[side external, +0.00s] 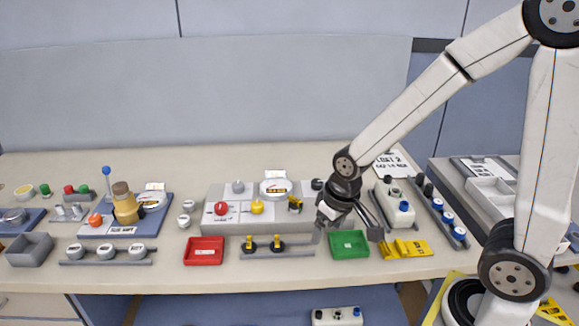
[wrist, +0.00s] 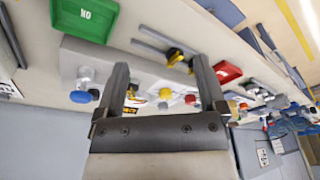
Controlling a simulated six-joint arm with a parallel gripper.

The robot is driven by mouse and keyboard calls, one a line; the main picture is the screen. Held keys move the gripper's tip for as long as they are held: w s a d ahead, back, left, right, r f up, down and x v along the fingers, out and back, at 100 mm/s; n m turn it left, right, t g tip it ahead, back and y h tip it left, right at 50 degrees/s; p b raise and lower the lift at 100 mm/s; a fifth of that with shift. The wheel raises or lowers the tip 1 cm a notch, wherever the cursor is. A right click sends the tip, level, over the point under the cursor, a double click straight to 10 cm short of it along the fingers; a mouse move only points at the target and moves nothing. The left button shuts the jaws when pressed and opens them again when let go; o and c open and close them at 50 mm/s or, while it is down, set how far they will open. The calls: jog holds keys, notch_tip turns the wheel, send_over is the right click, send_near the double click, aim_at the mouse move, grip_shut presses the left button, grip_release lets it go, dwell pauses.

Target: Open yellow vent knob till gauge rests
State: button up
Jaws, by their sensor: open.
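The yellow vent knob (side external: 257,207) sits on the front of a grey panel block (side external: 240,222), just right of a red knob (side external: 221,208). The round white gauge (side external: 275,188) stands behind it; its needle is too small to read. My gripper (side external: 347,234) is open and empty, to the right of the knob and apart from it, over the green tray (side external: 349,252). In the wrist view my gripper (wrist: 160,62) has its fingers spread, with the panel's small coloured knobs showing between and beyond them.
A red tray (side external: 204,251) and a rack with yellow-topped pieces (side external: 263,252) lie in front of the block. A yellow-and-black fitting (side external: 295,204) stands between the knob and my gripper.

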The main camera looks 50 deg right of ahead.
jog(key=w+d+r+m+g, duration=0.1)
jog(key=w+m, duration=0.4)
jog(key=w, duration=0.9)
jog(key=m+g, duration=0.1)
jog(key=m, duration=0.3)
send_near(257, 204)
jog(key=shift+s+a+f, duration=0.1)
jog(key=shift+s+f, duration=0.4)
jog(key=shift+f, duration=0.15)
jog(key=shift+w+d+f+m, duration=0.1)
jog(key=shift+w+d+m, duration=0.1)
jog(key=shift+w+m, duration=0.45)
jog(key=shift+f, duration=0.1)
jog(key=shift+f, duration=3.8)
jog(key=shift+c, duration=0.2)
grip_shut()
jog(key=shift+n, duration=0.25)
